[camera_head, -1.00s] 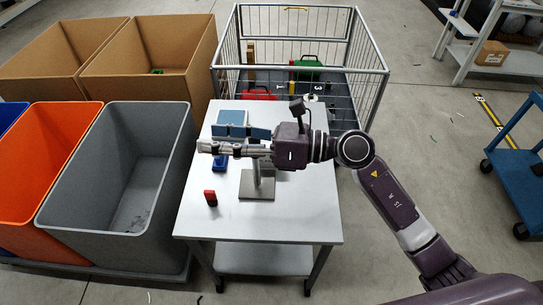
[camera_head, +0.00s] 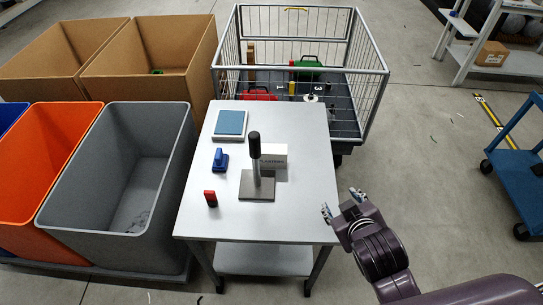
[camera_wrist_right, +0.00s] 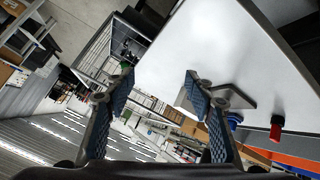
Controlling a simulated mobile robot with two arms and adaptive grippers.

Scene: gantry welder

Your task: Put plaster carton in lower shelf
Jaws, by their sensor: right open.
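The plaster carton (camera_head: 274,156) is a small white box with dark lettering. It stands on the white table top, just behind and right of a metal stand, which hides part of it. The lower shelf (camera_head: 265,259) of the same table shows below the top's front edge and its visible part is bare. My right gripper (camera_head: 341,202) is open and empty, off the table's right edge near its front corner. In the right wrist view its two blue-padded fingers (camera_wrist_right: 160,98) are apart with nothing held between them. My left gripper is out of view.
A stand with a black knob (camera_head: 255,163), a blue object (camera_head: 220,158), a red object (camera_head: 210,198) and a blue-topped box (camera_head: 230,124) are on the table. A grey bin (camera_head: 120,180) stands left, a wire cage (camera_head: 300,60) behind.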

